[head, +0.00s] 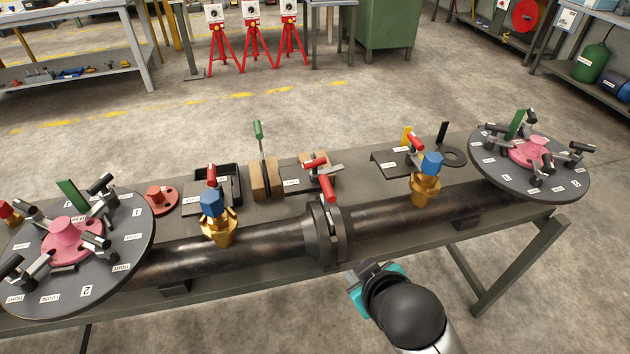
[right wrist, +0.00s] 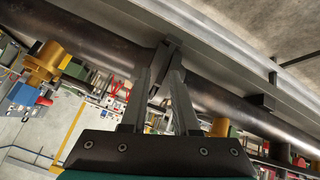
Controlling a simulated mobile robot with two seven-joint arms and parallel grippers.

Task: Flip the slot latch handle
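A red-handled lever (head: 326,188) stands above the flanged joint (head: 328,232) in the middle of the dark pipe. Behind it, a second red handle (head: 314,162) sits on a metal clamp. A green handle (head: 258,130) rises upright on a lever between wooden blocks. The labels are too small to read, so I cannot tell which handle is the slot latch. My right gripper (right wrist: 163,75) is empty, its fingers apart, pointing toward the pipe and flange. In the head view its arm is in front of the bench, and the fingers are mostly hidden. My left gripper is not in view.
Round plates with pink hubs and black-tipped clamps stand at the left (head: 128,225) and right (head: 560,180) ends. Two brass valves with blue caps, left (head: 218,230) and right (head: 425,185), rise from the pipe. The floor in front of the bench is clear.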

